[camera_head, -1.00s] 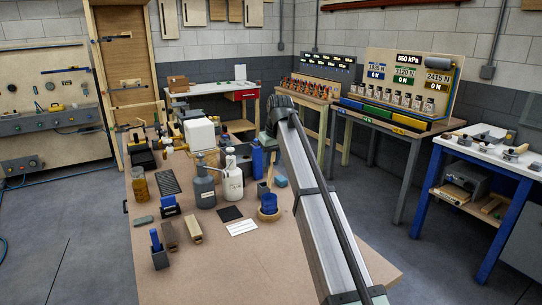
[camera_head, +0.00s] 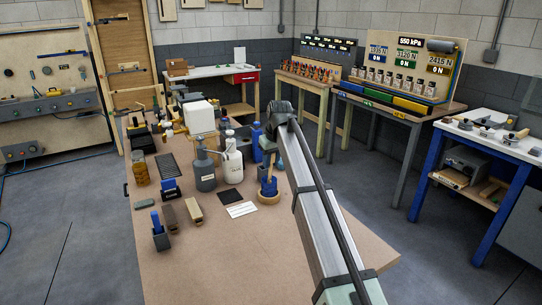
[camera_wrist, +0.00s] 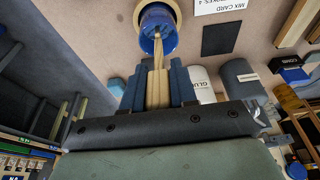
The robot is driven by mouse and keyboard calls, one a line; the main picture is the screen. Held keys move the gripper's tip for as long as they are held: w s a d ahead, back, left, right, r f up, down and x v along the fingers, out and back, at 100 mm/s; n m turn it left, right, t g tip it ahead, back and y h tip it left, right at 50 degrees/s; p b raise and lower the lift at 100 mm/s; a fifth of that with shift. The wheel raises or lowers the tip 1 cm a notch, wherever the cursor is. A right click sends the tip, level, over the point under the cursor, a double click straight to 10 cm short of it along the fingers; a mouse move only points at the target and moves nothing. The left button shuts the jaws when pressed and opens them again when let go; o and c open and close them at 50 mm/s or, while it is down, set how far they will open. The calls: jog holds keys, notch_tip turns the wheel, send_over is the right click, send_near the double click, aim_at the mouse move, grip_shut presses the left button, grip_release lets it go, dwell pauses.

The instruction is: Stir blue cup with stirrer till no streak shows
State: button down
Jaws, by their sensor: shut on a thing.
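The blue cup (camera_head: 268,187) stands in a round wooden holder (camera_head: 269,198) near the right side of the workbench. In the wrist view the cup (camera_wrist: 157,24) is seen from above, with bluish contents and a pale patch inside. My gripper (camera_wrist: 157,84) is shut on the wooden stirrer (camera_wrist: 158,55). The stirrer's tip reaches into the cup's mouth. In the head view my arm partly blocks the gripper, and the stirrer (camera_head: 270,168) shows as a thin upright stick above the cup. Whether streaks show in the cup is too small to tell.
A white mix card (camera_head: 242,209) and a dark square (camera_head: 230,199) lie left of the cup. A grey bottle (camera_head: 204,174) and a white glue bottle (camera_head: 232,170) stand behind them. Wooden blocks (camera_head: 194,208) lie further left. The bench front (camera_head: 215,255) is clear.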

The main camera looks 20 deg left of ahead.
aim_at(271, 168)
jog(key=shift+f, duration=2)
jog(key=shift+w+a, duration=0.15)
